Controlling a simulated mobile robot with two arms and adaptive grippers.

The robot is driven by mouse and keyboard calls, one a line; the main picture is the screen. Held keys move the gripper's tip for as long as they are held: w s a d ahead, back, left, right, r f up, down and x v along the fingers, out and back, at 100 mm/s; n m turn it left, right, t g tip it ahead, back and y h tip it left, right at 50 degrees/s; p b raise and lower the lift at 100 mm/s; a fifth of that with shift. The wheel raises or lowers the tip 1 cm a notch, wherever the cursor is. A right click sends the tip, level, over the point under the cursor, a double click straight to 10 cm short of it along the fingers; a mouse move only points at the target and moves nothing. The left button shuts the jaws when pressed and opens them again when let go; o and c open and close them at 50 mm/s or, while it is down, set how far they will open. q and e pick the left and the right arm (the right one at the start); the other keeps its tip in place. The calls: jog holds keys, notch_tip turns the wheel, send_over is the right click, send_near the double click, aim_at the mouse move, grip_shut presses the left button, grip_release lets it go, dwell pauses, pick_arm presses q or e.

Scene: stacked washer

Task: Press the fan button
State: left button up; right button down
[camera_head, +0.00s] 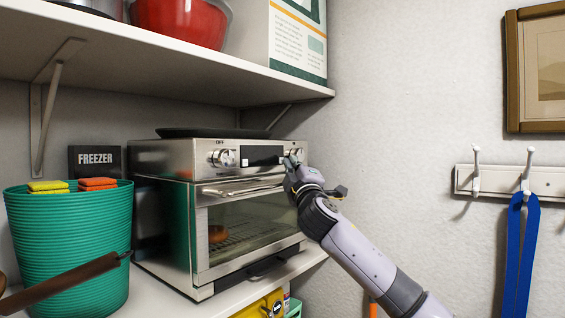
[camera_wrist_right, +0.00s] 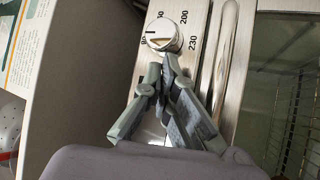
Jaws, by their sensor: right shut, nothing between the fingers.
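A steel toaster oven (camera_head: 160,158) stands on the lower shelf, with a control strip along its top front. The strip has a left knob (camera_head: 222,158), a small pale button (camera_head: 244,162) beside it, a dark display (camera_head: 262,155) and a right knob (camera_head: 297,154). I cannot tell which button is the fan button. My right gripper (camera_head: 289,163) is shut and empty at the right end of the strip. In the right wrist view, its fingertips (camera_wrist_right: 167,62) are just below the temperature knob (camera_wrist_right: 162,34); contact is unclear. Fingers hide part of the strip. My left gripper is out of view.
The oven door handle (camera_head: 240,187) runs just below the strip. A shelf (camera_head: 150,62) overhangs the oven. A teal bucket (camera_head: 70,240) with sponges stands left. Wall hooks (camera_head: 476,180) hold a blue strap (camera_head: 520,255) at right. Clear wall lies between.

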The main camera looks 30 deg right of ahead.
jog(key=shift+s+d, duration=0.25)
jog(key=shift+s, duration=0.3)
jog(key=s, duration=0.1)
jog(key=s+d+b, duration=0.1)
jog(key=s, duration=0.1)
jog(key=s+d, duration=0.1)
jog(key=s, duration=0.1)
jog(key=shift+s+d, duration=0.15)
jog(key=shift+s, duration=0.1)
dwell(0.4)
